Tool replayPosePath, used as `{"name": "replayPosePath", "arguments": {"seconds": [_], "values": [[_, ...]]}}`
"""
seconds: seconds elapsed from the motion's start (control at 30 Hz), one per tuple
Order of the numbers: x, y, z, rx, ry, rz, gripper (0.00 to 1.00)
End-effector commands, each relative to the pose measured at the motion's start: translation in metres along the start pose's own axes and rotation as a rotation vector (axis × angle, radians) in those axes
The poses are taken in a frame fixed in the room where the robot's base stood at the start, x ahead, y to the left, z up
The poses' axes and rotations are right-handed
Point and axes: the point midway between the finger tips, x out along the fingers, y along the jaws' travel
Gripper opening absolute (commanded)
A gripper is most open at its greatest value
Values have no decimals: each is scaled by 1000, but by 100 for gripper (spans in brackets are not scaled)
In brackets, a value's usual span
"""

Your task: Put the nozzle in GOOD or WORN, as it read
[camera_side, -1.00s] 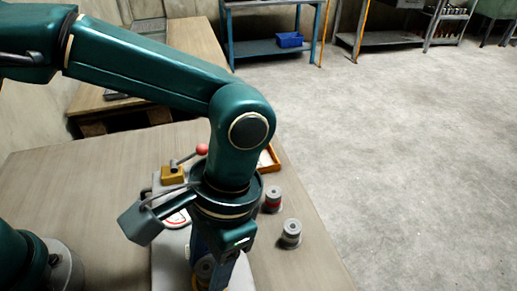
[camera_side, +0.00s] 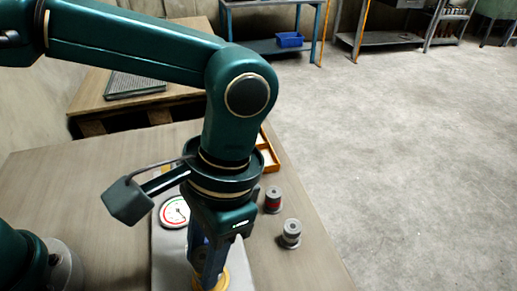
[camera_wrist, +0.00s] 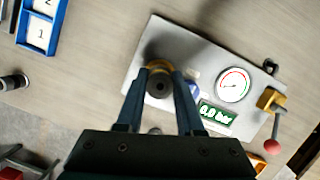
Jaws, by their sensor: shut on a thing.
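My gripper (camera_wrist: 160,92) is shut on a dark grey nozzle (camera_wrist: 160,85), seen end-on between its fingers in the wrist view. The yellow ring (camera_wrist: 158,66) of the test plate (camera_wrist: 143,52) shows just behind the nozzle; I cannot tell whether the nozzle is clear of it. In the side view my gripper (camera_side: 208,262) points down over the plate, and the nozzle is hidden. The round gauge (camera_wrist: 233,84) has a white, red and green face. A green display (camera_wrist: 216,114) beside it shows a reading in bar, its digits hard to read. No GOOD or WORN label is legible.
Two nozzles stand on the table, one red-banded (camera_side: 272,201) and one grey (camera_side: 291,233). An orange tray (camera_side: 274,158) lies behind them. A blue tray (camera_wrist: 24,30) holds cards marked 1 and 2. A lever with a red knob (camera_wrist: 277,146) sits at the plate's edge.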

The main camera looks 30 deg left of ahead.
Motion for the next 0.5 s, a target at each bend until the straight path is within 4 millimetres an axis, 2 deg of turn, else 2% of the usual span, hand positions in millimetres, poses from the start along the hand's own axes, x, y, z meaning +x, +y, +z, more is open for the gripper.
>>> {"name": "replayPosePath", "arguments": {"seconds": [0.07,0.3,0.5], "values": [[-16,-6,3,-3,7,2,0],[-46,-63,13,-9,6,2,0],[-66,-98,20,-7,5,0,0]]}}
